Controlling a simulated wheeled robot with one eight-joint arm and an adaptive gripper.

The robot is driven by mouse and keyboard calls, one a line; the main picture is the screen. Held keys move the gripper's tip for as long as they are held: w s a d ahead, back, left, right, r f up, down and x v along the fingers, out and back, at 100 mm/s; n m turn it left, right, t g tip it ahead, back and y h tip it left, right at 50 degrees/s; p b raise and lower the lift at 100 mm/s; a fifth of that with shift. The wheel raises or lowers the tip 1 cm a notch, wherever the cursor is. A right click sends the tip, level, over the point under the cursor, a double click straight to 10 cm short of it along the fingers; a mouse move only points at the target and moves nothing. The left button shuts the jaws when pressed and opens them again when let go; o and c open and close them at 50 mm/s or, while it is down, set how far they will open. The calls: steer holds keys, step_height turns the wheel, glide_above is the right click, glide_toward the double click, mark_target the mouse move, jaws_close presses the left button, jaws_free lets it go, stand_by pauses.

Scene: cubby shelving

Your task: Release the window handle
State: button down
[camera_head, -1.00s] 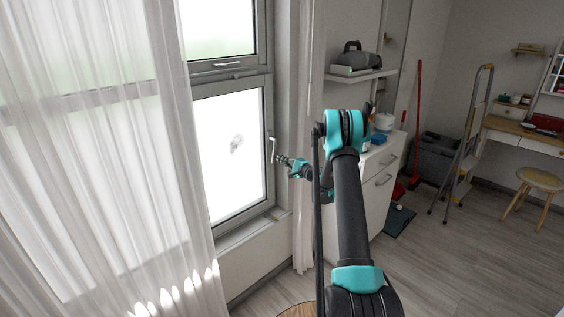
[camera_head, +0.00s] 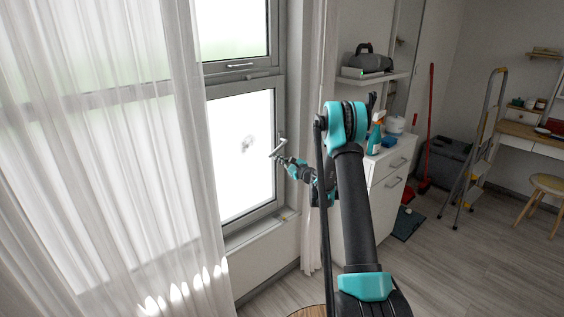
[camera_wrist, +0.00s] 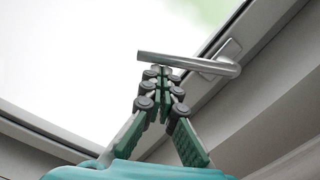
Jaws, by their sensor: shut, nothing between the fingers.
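The window handle (camera_wrist: 190,62) is a silver lever on the right side of the window frame. In the wrist view its bar points left across the glass from its mount on the frame. In the head view the handle (camera_head: 279,148) is tilted, its free end pointing down and left. My gripper (camera_wrist: 161,72) is shut and empty, with its fingertips just under the bar, close to or touching it. In the head view my gripper (camera_head: 280,160) is at the handle's lower end. The lower window sash (camera_head: 240,155) looks closed.
A sheer white curtain (camera_head: 100,170) hangs on the left, over part of the window. A white cabinet (camera_head: 385,195) stands right of my arm, with a spray bottle (camera_head: 376,135) on it. A shelf (camera_head: 372,75) is above.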

steer(key=shift+s+a+r+m, duration=0.15)
steer(key=shift+a+r+m, duration=0.1)
steer(key=shift+r+m, duration=0.4)
steer(key=shift+s+a+r+m, duration=0.2)
steer(key=shift+r+m, duration=0.4)
steer(key=shift+m, duration=0.1)
steer(key=shift+s+a+r+m, duration=0.15)
steer(key=shift+a+r+m, duration=0.1)
steer(key=shift+r+m, duration=0.4)
